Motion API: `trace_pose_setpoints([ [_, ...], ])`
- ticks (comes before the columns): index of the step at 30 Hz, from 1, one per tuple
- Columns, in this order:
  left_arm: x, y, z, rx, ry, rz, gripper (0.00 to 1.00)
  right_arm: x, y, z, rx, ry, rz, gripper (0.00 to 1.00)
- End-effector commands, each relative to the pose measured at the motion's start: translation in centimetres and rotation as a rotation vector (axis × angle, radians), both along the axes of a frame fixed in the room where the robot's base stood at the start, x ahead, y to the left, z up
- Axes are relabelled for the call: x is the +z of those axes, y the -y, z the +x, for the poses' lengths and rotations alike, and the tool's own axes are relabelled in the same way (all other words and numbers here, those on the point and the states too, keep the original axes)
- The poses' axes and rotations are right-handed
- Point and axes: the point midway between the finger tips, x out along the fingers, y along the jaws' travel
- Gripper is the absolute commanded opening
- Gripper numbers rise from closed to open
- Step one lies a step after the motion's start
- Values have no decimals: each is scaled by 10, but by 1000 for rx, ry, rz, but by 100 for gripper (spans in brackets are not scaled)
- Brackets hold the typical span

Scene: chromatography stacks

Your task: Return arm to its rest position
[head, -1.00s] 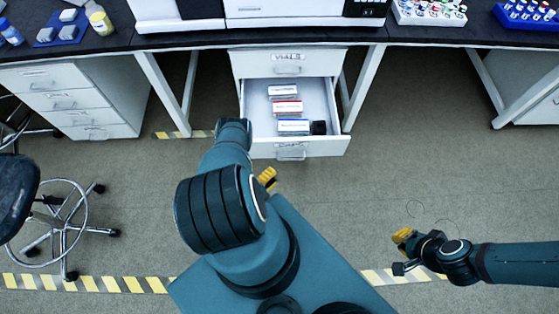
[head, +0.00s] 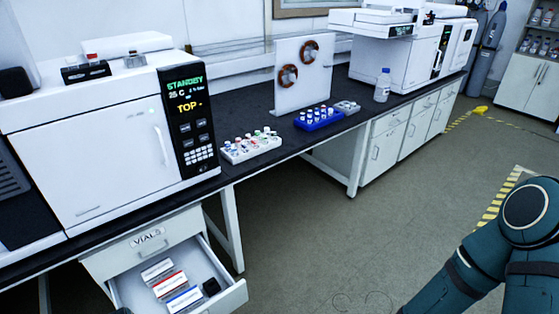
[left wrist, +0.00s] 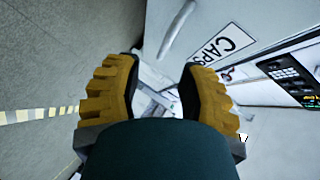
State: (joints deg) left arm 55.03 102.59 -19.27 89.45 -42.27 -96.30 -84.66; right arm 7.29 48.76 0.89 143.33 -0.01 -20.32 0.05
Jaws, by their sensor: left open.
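In the left wrist view, my left gripper (left wrist: 160,85) has its two yellow-padded fingers spread apart. Nothing is visibly held between them. A drawer front with a CAPS label (left wrist: 216,46) and a handle (left wrist: 176,28) lies beyond the fingers. In the head view, part of my right arm (head: 480,262) rises at the lower right. Its gripper is outside the picture, and the left gripper does not clearly show there.
The bench above carries an instrument (head: 100,140), a white vial rack (head: 250,147) and a blue rack (head: 319,118). Floor (head: 340,240) in the middle is clear.

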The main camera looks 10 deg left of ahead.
Motion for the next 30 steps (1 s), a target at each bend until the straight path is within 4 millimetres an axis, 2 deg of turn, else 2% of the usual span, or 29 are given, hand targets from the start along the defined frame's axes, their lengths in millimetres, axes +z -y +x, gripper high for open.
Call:
trace_pose_setpoints([
  [1,9,1,21,31,-62,-93,40,0,0,0,0,0,0,0],
  [3,18,9,43,104,-176,-262,40,0,0,0,0,0,0,0],
  [5,30,23,57,177,-276,-410,40,0,0,0,0,0,0,0],
  [8,55,55,70,318,-444,-650,40,0,0,0,0,0,0,0],
  [9,68,72,71,378,-514,-743,40,0,0,0,0,0,0,0],
  [12,105,118,63,543,-696,-951,40,0,0,0,0,0,0,0],
  [15,144,163,40,714,-871,-1100,40,0,0,0,0,0,0,0],
  [18,180,198,12,872,-1015,-1189,40,0,0,0,0,0,0,0],
  [23,230,237,-35,1090,-1194,-1242,40,0,0,0,0,0,0,0],
  [24,237,239,-14,1026,-1153,-1238,40,0,0,0,0,0,0,0],
  [25,243,242,-6,995,-1138,-1233,40,0,0,0,0,0,0,0],
  [30,269,255,21,884,-1090,-1220,40,0,0,0,0,0,0,0],
])
